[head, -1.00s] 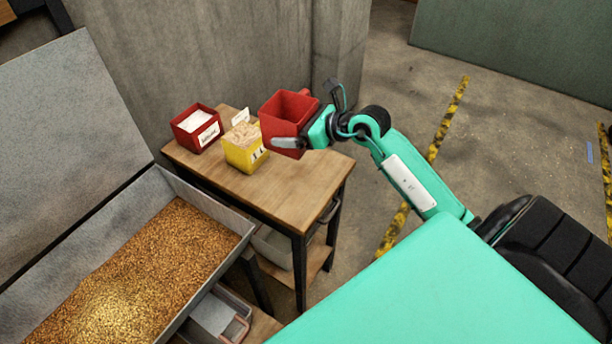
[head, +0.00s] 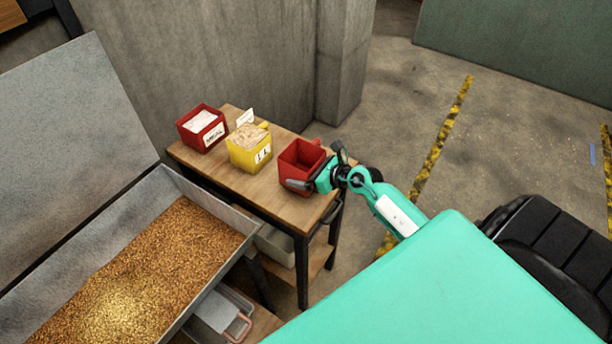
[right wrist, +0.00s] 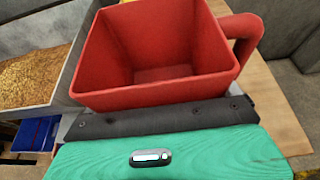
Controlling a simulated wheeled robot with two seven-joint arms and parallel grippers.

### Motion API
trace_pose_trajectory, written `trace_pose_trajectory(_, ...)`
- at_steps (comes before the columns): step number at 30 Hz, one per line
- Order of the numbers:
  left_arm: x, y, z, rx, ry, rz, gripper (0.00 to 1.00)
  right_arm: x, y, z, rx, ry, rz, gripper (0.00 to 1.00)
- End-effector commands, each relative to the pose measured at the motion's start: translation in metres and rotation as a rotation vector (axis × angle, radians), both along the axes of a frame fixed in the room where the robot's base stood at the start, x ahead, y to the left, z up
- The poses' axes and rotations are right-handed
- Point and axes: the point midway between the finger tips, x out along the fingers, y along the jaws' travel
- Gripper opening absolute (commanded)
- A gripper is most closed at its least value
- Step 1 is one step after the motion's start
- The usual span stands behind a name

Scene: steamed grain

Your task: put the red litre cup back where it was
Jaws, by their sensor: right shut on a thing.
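The red litre cup (head: 301,158) is square, empty and upright at the right part of the small wooden table (head: 215,173). My right gripper (head: 303,184) is shut on the near side of the cup. In the right wrist view the cup (right wrist: 160,45) fills the upper middle, with its handle at the right and its inside bare. The cup is at or just above the tabletop; I cannot tell if its base touches. My left gripper is not in view.
A yellow container (head: 250,150) with pale contents and a red container (head: 201,128) with white contents stand left of the cup. A metal trough of grain (head: 150,260) is at the lower left. A concrete wall (head: 220,60) rises behind the table.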

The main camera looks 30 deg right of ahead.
Motion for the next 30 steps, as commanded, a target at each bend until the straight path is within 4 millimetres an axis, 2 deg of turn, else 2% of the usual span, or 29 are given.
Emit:
trace_pose_trajectory(3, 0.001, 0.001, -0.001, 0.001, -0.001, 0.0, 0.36, 0.0, 0.0, -0.019, 0.003, 0.002, -0.001, 0.3)
trace_pose_trajectory(6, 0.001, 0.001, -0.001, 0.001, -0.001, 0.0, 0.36, 0.0, 0.0, -0.027, 0.002, 0.001, -0.001, 0.3)
trace_pose_trajectory(18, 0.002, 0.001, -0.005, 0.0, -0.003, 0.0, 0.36, 0.0, 0.0, -0.032, 0.0, -0.001, 0.0, 0.3)
trace_pose_trajectory(19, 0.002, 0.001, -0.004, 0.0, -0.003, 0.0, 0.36, 0.0, 0.0, -0.031, 0.001, 0.0, 0.0, 0.99)
trace_pose_trajectory(30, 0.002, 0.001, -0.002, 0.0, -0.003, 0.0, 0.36, -0.004, -0.001, -0.028, 0.0, 0.002, 0.001, 1.0)
